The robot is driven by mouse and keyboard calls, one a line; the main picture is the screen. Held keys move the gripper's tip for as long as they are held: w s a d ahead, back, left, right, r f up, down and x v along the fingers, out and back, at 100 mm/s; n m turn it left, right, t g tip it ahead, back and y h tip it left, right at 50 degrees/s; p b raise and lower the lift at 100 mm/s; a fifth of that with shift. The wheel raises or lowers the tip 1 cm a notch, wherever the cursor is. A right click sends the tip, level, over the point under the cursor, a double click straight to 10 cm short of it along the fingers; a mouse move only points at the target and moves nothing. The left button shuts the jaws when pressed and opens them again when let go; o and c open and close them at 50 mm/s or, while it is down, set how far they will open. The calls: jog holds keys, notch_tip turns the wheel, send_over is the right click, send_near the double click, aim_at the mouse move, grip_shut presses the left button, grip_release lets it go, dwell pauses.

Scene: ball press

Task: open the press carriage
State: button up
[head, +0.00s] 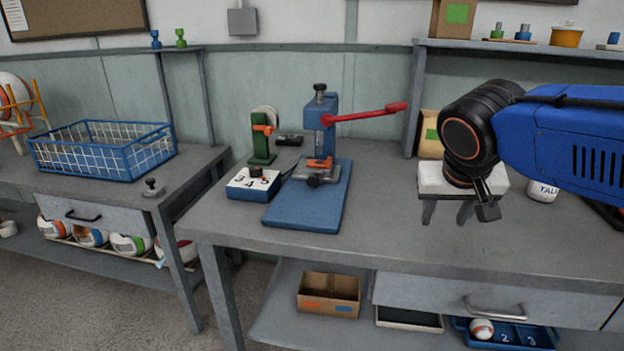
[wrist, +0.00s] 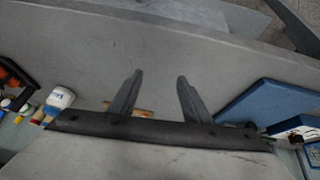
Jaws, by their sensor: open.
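The ball press (head: 328,120) stands on the workbench in the middle of the head view, with a blue column and a red lever reaching right. Its carriage, a grey plate with orange parts and a dark knob (head: 314,181), sits low at the column's foot on the blue base (head: 296,211). I cannot tell how far the carriage is slid. My gripper (head: 447,217) points down over the bench, right of the press and apart from it. In the wrist view my gripper (wrist: 160,77) is open, with bare bench between its fingers. The blue base's edge shows at right (wrist: 268,103).
A block numbered 3, 4, 5 (head: 252,184) and a green stand with an orange clamp (head: 262,135) are left of the press. A white bottle (head: 543,191) stands right of my gripper. The bench front between the base and my gripper is clear.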

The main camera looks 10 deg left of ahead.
jog(key=w+a+r+t, duration=0.1)
jog(key=w+a+r, duration=0.1)
jog(key=a, duration=0.5)
jog(key=w+a+r, duration=0.3)
jog(key=a, duration=0.3)
jog(key=t+y, duration=0.1)
jog(key=t, duration=0.1)
send_near(313, 179)
jog(key=x, duration=0.9)
jog(key=shift+a, duration=0.1)
jog(key=shift+c, duration=0.6)
grip_shut()
jog(key=shift+s, duration=0.15)
